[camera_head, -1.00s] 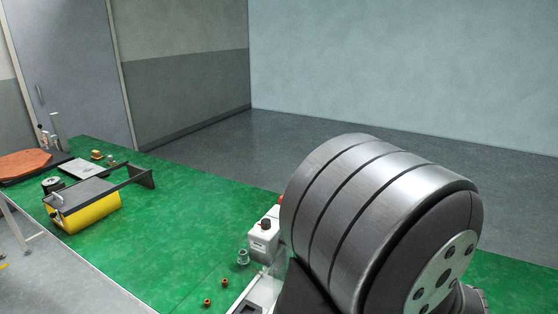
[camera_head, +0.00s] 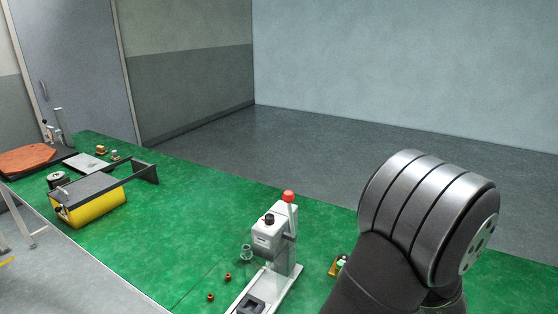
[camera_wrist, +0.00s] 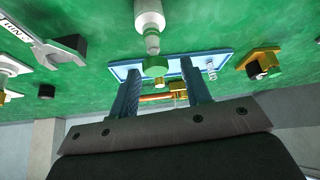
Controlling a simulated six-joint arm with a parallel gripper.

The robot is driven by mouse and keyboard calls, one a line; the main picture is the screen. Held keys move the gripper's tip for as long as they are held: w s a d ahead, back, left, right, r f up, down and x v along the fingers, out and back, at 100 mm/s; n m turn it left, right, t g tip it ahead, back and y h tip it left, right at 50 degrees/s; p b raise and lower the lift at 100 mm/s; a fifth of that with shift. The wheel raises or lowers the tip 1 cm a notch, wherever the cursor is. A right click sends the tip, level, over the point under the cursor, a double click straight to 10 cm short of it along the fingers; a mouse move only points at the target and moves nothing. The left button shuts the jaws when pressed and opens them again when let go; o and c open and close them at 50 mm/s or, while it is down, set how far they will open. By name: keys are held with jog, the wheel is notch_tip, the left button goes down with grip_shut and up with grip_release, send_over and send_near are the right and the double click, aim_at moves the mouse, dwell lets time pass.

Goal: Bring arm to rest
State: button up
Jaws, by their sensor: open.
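My gripper (camera_wrist: 160,68) shows only in the wrist view, with its two blue-grey fingers spread apart. I see nothing held between them. Past the fingers, a blue tray (camera_wrist: 222,58) lies on the green table (camera_wrist: 105,22), with small parts in or near it. My gripper looks apart from the table, though the height is hard to judge. In the head view, a grey link of my arm fills the lower right, and the gripper itself is out of frame.
A white press (camera_head: 268,238) with a red-knobbed lever stands near my arm. A yellow box (camera_head: 95,208) and an orange-red board (camera_head: 28,160) lie at the far left. A wrench (camera_wrist: 55,45) is in the wrist view. The table's middle (camera_head: 185,225) is mostly clear.

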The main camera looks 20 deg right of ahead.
jog(key=shift+d+r, duration=0.1)
jog(key=shift+r, duration=0.75)
jog(key=s+a+r, duration=0.1)
jog(key=s+r, duration=0.6)
jog(key=s, duration=0.5)
jog(key=s+d+r+m+g+h, duration=0.15)
jog(key=s+d+m, duration=0.25)
jog(key=s+d, duration=0.45)
jog(key=s+d+r+m+g+h, duration=0.1)
jog(key=s+d+r+m+g, duration=0.3)
jog(key=d, duration=0.7)
jog(key=shift+m+t, duration=0.5)
jog(key=shift+t, duration=0.35)
jog(key=w+d+f, duration=0.2)
jog(key=f, duration=0.1)
jog(key=shift+d+f, duration=0.15)
jog(key=shift+d, duration=0.2)
